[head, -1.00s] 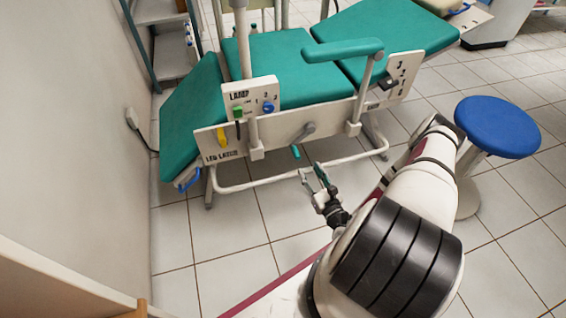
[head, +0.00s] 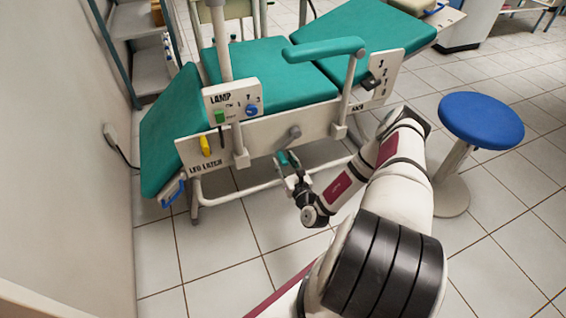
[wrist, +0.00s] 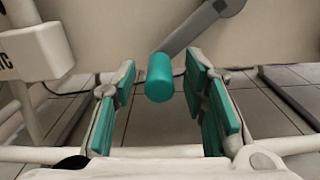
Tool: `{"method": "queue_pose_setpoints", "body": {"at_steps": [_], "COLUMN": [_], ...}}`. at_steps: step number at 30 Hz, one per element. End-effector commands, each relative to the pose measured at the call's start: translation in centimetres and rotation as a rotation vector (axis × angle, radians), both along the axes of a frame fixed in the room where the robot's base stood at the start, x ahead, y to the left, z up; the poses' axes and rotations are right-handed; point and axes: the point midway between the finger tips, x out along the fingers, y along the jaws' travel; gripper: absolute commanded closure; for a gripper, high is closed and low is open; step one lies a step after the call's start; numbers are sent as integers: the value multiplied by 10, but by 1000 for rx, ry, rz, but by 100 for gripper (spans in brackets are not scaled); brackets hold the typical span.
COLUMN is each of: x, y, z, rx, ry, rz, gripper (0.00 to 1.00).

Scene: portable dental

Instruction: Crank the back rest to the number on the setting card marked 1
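The dental chair's crank shows in the head view as a grey hub (head: 294,132) on the cream side panel, with a green handle (head: 283,158) hanging below. In the wrist view the grey crank arm (wrist: 190,32) slants down left to the green handle (wrist: 160,78). My gripper (head: 290,172) is at the handle in the head view. In the wrist view its green-padded fingers (wrist: 163,95) are spread on both sides of the handle, with gaps. The back rest scale (head: 379,82), with a dark pointer, is at the chair's right. I see no setting card.
The lamp panel (head: 234,104) with green and blue controls is left of the crank. A yellow lever (head: 205,146) is by the leg lever label. A white lower rail (head: 245,189) runs beneath the chair. A blue stool (head: 481,119) stands right. Floor in front is clear.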

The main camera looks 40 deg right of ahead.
Motion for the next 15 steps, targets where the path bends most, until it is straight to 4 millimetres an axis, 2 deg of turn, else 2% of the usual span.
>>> {"method": "queue_pose_setpoints", "body": {"at_steps": [6, 14, 15], "x": [13, 14, 14], "y": [-3, -4, -4], "z": [0, 0, 0], "rx": [0, 0, 0], "ry": [0, 0, 0], "rz": [0, 1, 1], "gripper": [60, 60, 67]}}
